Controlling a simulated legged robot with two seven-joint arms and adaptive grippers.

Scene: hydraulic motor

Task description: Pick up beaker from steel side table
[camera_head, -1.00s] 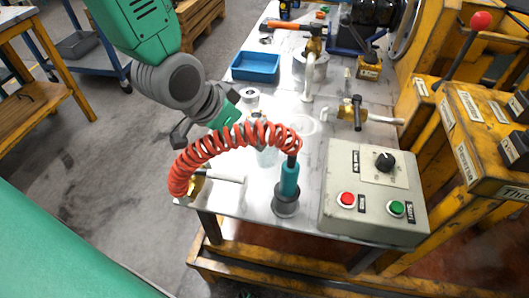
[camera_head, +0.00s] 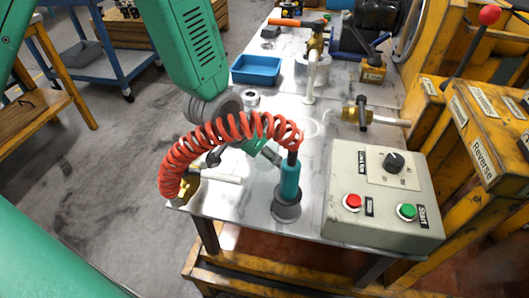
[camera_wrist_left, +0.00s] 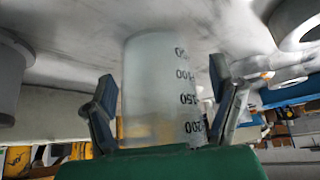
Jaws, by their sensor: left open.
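The beaker (camera_wrist_left: 152,75) is a clear, frosted-looking vessel with dark volume marks, seen in the left wrist view. It stands on the steel side table (camera_head: 240,207), which appears upside down in the wrist view. My left gripper (camera_wrist_left: 163,82) is open, with one finger on each side of the beaker and a visible gap at the left finger. Whether the right finger touches it I cannot tell. In the head view the left gripper (camera_head: 263,156) is low over the table behind the red coiled hose, and the beaker is hidden there. My right gripper is not in view.
The red coiled hose (camera_head: 210,133) arches in front of my left gripper, joined to a teal-handled tool (camera_head: 289,182). A control box (camera_head: 380,200) stands right. A blue tray (camera_head: 256,69), a white ring (camera_head: 250,97) and brass valves (camera_head: 357,112) lie farther back.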

